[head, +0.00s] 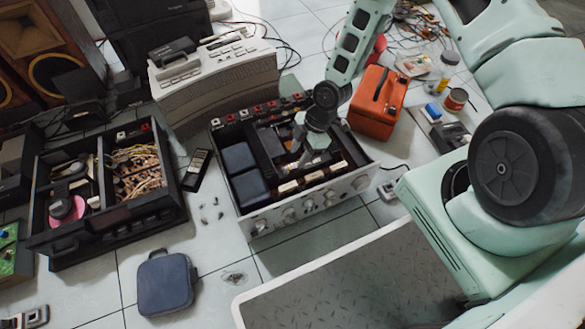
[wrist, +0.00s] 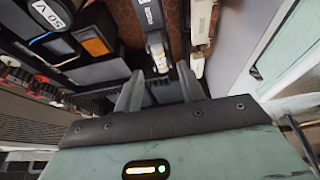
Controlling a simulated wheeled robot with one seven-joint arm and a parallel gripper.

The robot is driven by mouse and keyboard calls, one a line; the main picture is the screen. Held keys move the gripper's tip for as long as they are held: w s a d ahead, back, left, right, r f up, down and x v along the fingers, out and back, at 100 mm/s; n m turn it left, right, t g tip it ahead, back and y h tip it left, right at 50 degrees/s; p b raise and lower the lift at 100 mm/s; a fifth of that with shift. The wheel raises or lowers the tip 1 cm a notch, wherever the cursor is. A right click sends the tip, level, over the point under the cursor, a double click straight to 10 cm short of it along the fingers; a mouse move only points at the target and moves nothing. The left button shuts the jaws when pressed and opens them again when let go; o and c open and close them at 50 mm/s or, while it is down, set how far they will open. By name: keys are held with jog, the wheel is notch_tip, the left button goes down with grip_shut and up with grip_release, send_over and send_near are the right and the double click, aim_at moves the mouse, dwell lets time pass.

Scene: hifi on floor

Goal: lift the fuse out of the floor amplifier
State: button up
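The floor amplifier (head: 312,204) stands with its top off in the middle of the head view, its knobbed front panel toward me. My gripper (head: 308,158) reaches down into its right half. In the wrist view my gripper (wrist: 161,78) is open, with its two grey fingers apart and nothing gripped between them. A slim part with a pale cylindrical band, which looks like the fuse (wrist: 155,40), sits just beyond the fingertips, roughly in line with the gap. I cannot tell how far below the tips it is. In the head view I cannot make out the fuse.
Two dark blue blocks (head: 243,172) fill the amplifier's left side. White blocks (wrist: 200,25) stand right of the fuse. An orange case (head: 379,102) is close on the right, a beige machine (head: 215,85) behind left.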

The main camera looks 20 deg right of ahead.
jog(key=b+x, duration=0.2)
jog(key=x, duration=0.1)
jog(key=shift+f, duration=0.4)
jog(key=shift+r, duration=0.1)
grip_shut()
notch_tip(320, 180, up, 10)
jog(key=p, duration=0.7)
notch_tip(320, 180, up, 5)
jog(key=p, duration=0.4)
send_over(293, 165)
jog(key=d, duration=0.1)
